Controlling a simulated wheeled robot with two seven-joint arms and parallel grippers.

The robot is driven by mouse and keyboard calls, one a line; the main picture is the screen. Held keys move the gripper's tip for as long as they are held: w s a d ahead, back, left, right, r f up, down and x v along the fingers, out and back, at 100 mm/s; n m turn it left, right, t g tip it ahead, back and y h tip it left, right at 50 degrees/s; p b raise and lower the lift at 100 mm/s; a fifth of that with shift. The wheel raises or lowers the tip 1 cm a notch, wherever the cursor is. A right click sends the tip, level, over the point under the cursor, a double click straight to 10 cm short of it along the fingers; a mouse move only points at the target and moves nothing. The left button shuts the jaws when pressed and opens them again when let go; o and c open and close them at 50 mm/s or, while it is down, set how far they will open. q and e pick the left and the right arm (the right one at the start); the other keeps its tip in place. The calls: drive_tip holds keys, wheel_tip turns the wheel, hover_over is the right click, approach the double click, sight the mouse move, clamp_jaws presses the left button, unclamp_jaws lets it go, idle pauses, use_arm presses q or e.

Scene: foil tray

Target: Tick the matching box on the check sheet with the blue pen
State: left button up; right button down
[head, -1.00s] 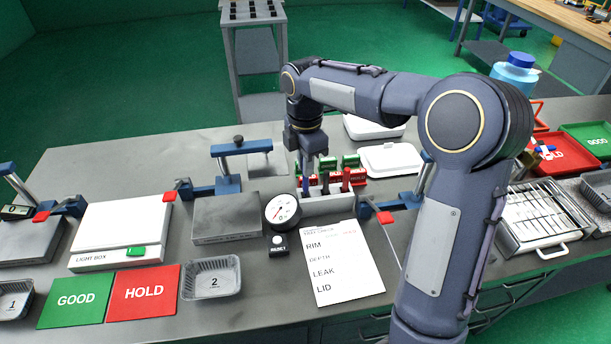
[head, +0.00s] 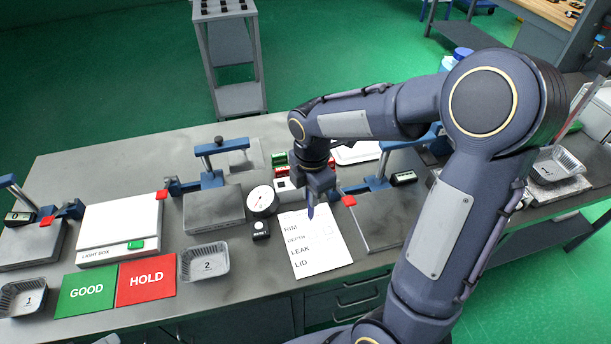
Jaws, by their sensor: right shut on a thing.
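The white check sheet (head: 318,256) lies on the bench, with the rows RIM, DEPTH, LEAK and LID readable at its left side. My right gripper (head: 312,192) is shut on the blue pen (head: 311,212), which hangs tip down over the upper part of the sheet. I cannot tell whether the tip touches the paper. The sheet's top and its column headings are hidden by the gripper. No tick marks can be made out. My left gripper is not in view.
A round dial gauge (head: 261,201) stands left of the sheet. Foil tray 2 (head: 205,262), the red HOLD mat (head: 146,280) and the green GOOD mat (head: 87,291) lie further left. A blue clamp (head: 375,184) stands right of the sheet. Bare bench shows below tray 2.

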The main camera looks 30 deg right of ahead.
sight(313, 213)
wheel_tip(313, 213, down, 5)
drive_tip(key=b, duration=0.4)
drive_tip(key=shift+f, duration=0.1)
drive_tip(key=shift+f+b, duration=0.45)
drive_tip(key=shift+f, duration=0.05)
drive_tip(key=shift+f, duration=0.3)
idle(0.9)
drive_tip(key=shift+s+d, duration=0.15)
drive_tip(key=shift+s, duration=0.2)
idle(0.9)
drive_tip(key=shift+w+d, duration=0.35)
drive_tip(key=shift+w, duration=0.1)
idle(1.1)
drive_tip(key=shift+r, duration=0.1)
drive_tip(key=shift+r+p, duration=2.75)
drive_tip(key=shift+r, duration=0.15)
